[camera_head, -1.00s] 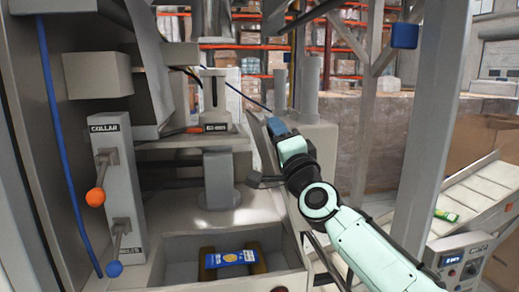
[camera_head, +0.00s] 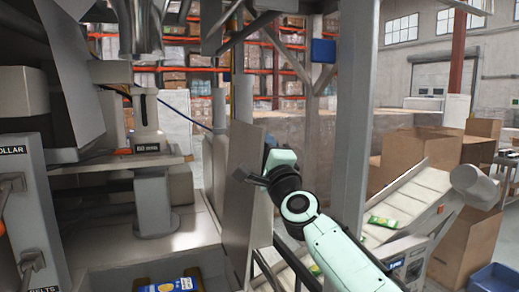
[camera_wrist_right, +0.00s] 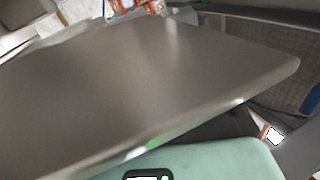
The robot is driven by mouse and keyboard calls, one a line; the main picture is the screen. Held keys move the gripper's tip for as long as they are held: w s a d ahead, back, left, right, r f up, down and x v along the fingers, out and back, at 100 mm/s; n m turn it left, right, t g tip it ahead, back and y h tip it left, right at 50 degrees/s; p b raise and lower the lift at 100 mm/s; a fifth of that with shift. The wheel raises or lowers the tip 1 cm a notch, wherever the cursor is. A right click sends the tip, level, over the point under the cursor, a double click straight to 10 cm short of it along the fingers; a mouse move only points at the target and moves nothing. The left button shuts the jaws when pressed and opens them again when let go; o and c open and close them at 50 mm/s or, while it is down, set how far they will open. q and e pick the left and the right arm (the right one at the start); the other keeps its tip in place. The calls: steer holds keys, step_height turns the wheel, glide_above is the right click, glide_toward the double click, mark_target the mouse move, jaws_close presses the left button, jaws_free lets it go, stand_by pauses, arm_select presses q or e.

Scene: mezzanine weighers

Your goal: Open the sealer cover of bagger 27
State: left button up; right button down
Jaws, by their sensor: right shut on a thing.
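The sealer cover, a grey flat panel (camera_head: 240,205), stands upright at the right side of the machine's open bay in the head view. The same panel seems to fill most of the right wrist view (camera_wrist_right: 140,85). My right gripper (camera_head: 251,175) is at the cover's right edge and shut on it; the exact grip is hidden. A blue and yellow bag (camera_head: 172,286) lies in the tray below the bay. No number 27 can be read. My left gripper is not in view.
A grey post (camera_head: 350,140) stands just right of my right arm. A sloped conveyor (camera_head: 410,205) with a green bag (camera_head: 384,221) runs behind it. Cardboard boxes (camera_head: 425,150) stand further right. A column with a labelled base (camera_head: 147,148) stands in the bay.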

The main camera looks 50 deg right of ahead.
steer(key=shift+s+r, duration=0.15)
steer(key=c, duration=0.8)
jaws_free()
steer(key=shift+o, duration=0.2)
arm_select(q)
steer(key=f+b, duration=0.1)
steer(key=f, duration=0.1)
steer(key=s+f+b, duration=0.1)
steer(key=b, duration=0.1)
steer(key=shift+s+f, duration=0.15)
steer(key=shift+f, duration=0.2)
arm_select(e)
steer(key=v, duration=1.3)
steer(key=shift+a, duration=0.1)
